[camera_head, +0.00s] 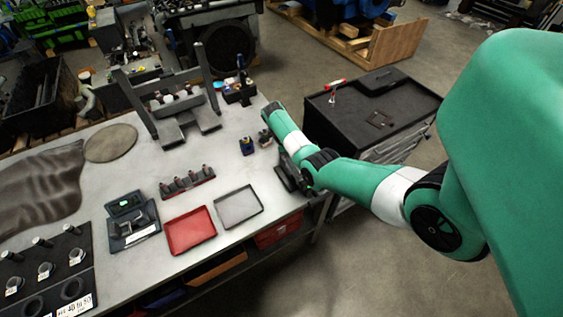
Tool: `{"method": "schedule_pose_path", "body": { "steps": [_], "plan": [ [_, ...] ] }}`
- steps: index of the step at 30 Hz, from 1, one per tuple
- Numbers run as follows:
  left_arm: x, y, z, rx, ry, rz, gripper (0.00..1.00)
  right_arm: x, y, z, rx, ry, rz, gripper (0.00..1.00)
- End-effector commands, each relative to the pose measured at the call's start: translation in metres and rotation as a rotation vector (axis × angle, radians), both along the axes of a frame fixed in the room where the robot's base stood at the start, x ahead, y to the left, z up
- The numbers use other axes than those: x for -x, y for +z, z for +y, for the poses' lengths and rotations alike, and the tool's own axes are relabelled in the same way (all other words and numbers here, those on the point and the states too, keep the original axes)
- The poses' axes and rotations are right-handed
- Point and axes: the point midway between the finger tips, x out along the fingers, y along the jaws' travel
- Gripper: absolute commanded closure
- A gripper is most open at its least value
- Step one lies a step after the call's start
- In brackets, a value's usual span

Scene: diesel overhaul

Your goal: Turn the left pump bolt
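I cannot pick out the pump or its left bolt with certainty in the head view. A small dark device (238,90) with blue and white parts stands at the back right of the workbench (105,190). My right arm reaches in from the right, over the bench's right edge. A dark shape (287,178) beside its wrist may be my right gripper, but its fingers are not clear. I cannot see anything held. My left arm and gripper are out of view.
A red tray (190,231) and a grey tray (238,207) lie near the front edge. A rack of small parts (187,184) and a grey fixture (172,105) stand behind them. A black tool cabinet (375,105) stands to the right.

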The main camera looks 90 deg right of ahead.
Motion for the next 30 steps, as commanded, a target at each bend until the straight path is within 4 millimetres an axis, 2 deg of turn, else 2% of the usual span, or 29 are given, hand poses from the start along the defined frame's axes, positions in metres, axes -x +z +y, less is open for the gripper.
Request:
{"method": "schedule_pose_path", "body": {
  "steps": [8, 12, 15, 19, 30],
  "plan": [
    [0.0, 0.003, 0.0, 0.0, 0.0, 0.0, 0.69, -0.002, 0.005, -0.001, 0.001, 0.0, 0.0, 0.46],
    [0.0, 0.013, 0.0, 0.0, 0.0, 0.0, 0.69, -0.01, 0.028, -0.003, 0.003, 0.001, -0.001, 0.46],
    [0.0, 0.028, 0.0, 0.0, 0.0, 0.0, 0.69, -0.018, 0.05, -0.005, 0.004, 0.003, 0.003, 0.46],
    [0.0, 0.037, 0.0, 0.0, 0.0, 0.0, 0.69, -0.025, 0.066, -0.006, 0.004, 0.005, 0.006, 0.46],
    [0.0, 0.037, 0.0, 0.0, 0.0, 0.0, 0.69, -0.028, 0.069, -0.007, 0.005, 0.004, 0.007, 0.46]
  ]
}}
